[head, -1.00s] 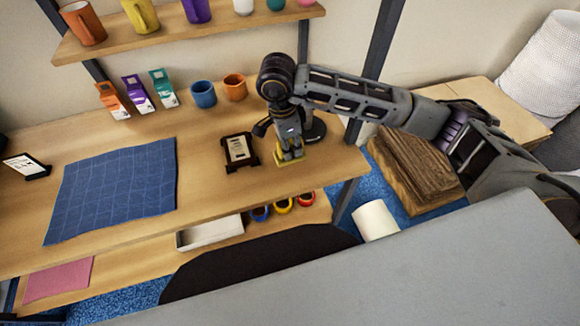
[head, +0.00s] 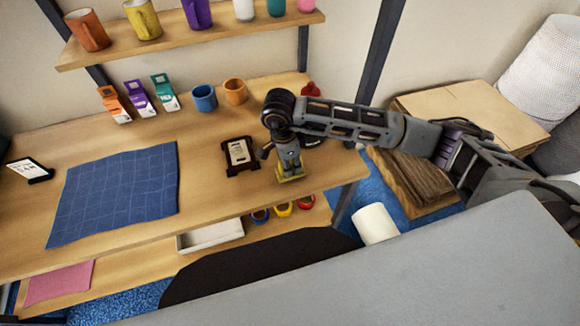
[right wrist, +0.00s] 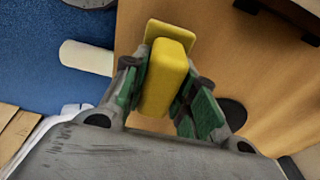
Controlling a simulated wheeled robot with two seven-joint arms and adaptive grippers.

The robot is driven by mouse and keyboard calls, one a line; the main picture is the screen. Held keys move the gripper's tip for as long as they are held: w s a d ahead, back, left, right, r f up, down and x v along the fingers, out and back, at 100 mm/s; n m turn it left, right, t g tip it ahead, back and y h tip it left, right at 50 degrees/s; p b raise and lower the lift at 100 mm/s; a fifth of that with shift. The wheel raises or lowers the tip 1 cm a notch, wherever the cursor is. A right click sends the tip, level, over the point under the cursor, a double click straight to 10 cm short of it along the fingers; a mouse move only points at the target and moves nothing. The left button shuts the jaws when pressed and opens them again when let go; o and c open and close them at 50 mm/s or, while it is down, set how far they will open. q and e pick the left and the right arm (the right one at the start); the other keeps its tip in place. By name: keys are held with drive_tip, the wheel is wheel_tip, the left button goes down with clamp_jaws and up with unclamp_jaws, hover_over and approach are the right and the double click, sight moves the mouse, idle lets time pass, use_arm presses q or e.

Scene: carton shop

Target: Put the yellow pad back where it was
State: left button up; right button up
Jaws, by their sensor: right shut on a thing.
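The yellow pad (right wrist: 163,78) is between the green-lined fingers of my right gripper (right wrist: 165,100) in the right wrist view. It has a thick raised block and a flatter, wider end beyond it. In the head view my right gripper (head: 289,168) points down near the table's right front part, with the yellow pad (head: 291,177) showing below its fingers. I cannot tell whether the pad touches the tabletop. My left gripper is not in view.
A dark-framed stand with a card (head: 239,154) is just left of my right gripper. A dark round object (head: 315,140) is partly hidden behind my arm. A blue cloth (head: 115,192) lies left on the wooden table (head: 205,150). Cups and cartons stand at the back.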

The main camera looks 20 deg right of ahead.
wheel_tip(320, 180, down, 2)
drive_tip(key=shift+f, duration=0.1)
drive_tip(key=shift+f, duration=0.15)
drive_tip(key=o, duration=0.9)
drive_tip(key=r, duration=0.3)
drive_tip(key=a+r+b, duration=0.1)
drive_tip(key=r, duration=0.7)
drive_tip(key=shift+a+r+b, duration=0.15)
drive_tip(key=shift+a+b, duration=0.05)
drive_tip(key=shift+b, duration=0.2)
drive_tip(key=shift+r, duration=0.45)
drive_tip(key=shift+s+f, duration=0.1)
